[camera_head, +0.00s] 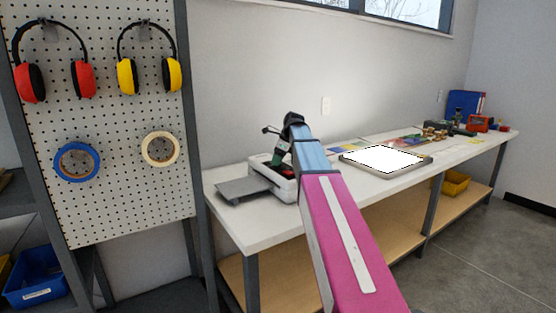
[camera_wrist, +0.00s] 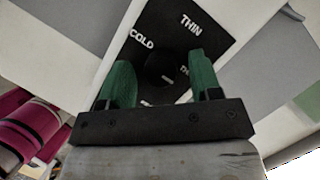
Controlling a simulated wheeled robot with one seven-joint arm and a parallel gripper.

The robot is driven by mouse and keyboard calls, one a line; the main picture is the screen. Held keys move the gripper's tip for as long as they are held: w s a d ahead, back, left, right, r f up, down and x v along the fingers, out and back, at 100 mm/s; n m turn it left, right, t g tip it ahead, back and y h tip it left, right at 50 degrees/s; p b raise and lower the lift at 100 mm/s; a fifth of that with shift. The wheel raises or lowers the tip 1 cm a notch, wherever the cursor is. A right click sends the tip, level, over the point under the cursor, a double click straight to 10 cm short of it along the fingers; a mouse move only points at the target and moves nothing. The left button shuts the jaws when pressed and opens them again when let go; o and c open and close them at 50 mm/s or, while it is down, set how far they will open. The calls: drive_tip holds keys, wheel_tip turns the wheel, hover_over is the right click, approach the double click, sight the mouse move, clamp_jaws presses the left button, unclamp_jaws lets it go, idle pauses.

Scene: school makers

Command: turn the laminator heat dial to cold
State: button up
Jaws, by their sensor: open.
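The laminator (camera_head: 270,183) stands at the left end of the white bench, partly hidden behind my arm. In the wrist view its black dial panel (camera_wrist: 210,35) shows the words COLD at left and THIN at upper right, with other labels partly covered. The round black heat dial (camera_wrist: 161,69) is at the panel's middle, with a small light mark on its lower right part. My gripper (camera_wrist: 160,80) is open, its green fingers on either side of the dial. I cannot tell whether they touch it. In the head view my gripper (camera_head: 277,158) is over the laminator.
The white bench (camera_head: 245,225) runs along the wall. A bright light pad (camera_head: 385,158) lies right of my arm, with small tools and a blue folder (camera_head: 465,104) further right. A pegboard (camera_head: 115,190) with ear defenders and tape rolls stands at left.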

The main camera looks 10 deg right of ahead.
drive_tip(key=c, duration=0.9)
drive_tip(key=n+g, duration=0.1)
drive_tip(key=n, duration=0.2)
drive_tip(key=n+g, duration=0.1)
drive_tip(key=n, duration=0.2)
drive_tip(key=shift+w+y, duration=0.2)
drive_tip(key=shift+y, duration=0.1)
drive_tip(key=n+g, duration=0.1)
drive_tip(key=n, duration=0.2)
drive_tip(key=n+g+h, duration=0.1)
drive_tip(key=n, duration=0.2)
idle(0.3)
